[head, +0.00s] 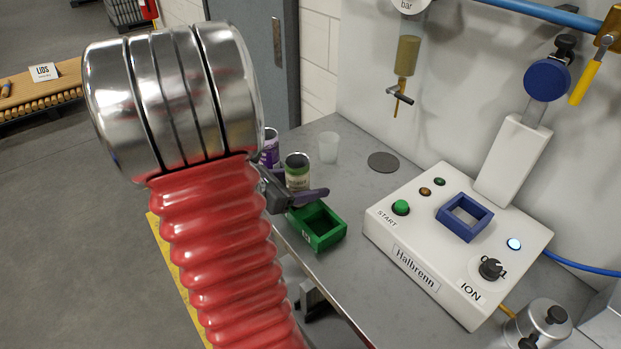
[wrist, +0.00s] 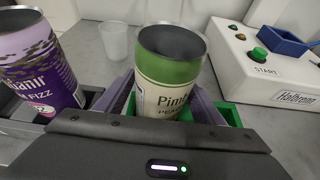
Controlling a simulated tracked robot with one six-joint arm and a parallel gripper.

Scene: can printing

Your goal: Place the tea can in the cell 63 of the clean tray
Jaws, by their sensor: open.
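A can with a green top band and cream label (wrist: 168,75), lettered "Pim…" and "PEA…", stands upright with an open top between my gripper's (wrist: 160,100) two purple-grey fingers. My gripper is open around it; I cannot tell if a finger touches it. In the head view the can (head: 297,168) shows beyond my gripper (head: 294,190). A purple can (wrist: 40,65), lettered "FIZZ", stands to its left; it also shows in the head view (head: 270,147). I cannot confirm from the lettering which is tea. No numbered tray is visible.
A green holder (head: 317,227) sits at the bench edge near my gripper. A white Halbrenn unit (head: 450,240) with a blue holder (head: 465,216) stands right. Bare bench (head: 350,215) lies between.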

